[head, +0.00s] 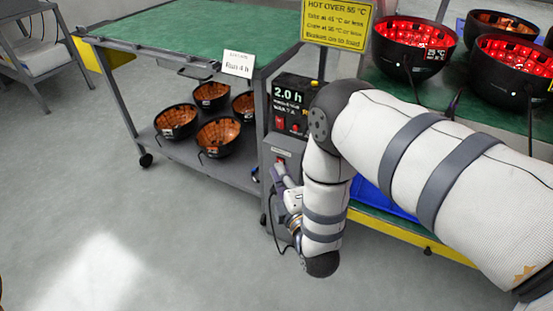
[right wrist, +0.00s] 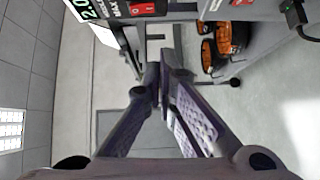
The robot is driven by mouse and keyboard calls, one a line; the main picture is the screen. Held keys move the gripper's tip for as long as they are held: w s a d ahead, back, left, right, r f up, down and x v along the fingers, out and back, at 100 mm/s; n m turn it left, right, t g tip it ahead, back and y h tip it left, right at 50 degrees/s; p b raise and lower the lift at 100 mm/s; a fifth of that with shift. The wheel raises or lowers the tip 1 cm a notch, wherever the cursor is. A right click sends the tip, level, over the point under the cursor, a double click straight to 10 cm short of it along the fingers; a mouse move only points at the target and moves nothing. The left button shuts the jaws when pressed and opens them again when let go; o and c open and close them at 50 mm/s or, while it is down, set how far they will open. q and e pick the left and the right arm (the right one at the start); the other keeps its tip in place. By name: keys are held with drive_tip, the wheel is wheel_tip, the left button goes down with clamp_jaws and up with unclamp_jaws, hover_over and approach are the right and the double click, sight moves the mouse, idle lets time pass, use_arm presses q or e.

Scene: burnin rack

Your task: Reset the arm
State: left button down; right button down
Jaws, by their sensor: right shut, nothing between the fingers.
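My right arm comes in from the right in the head view and bends down at the elbow. Its gripper (head: 281,176) is beside the front of the control box (head: 283,149), close to its lower part. In the right wrist view the two fingers of the right gripper (right wrist: 160,82) meet at the tips with nothing between them. The box has a display reading 2.0 h and a red switch, which also shows at the top of the right wrist view (right wrist: 143,9). I cannot tell whether the fingers touch the box. My left gripper is not in view.
A cart with a green top (head: 200,35) stands at left, with several orange-lined black bowls on its lower shelf (head: 165,150). The floor (head: 90,215) at left is clear.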

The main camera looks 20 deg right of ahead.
drive_tip(key=shift+s, duration=0.1)
idle(0.3)
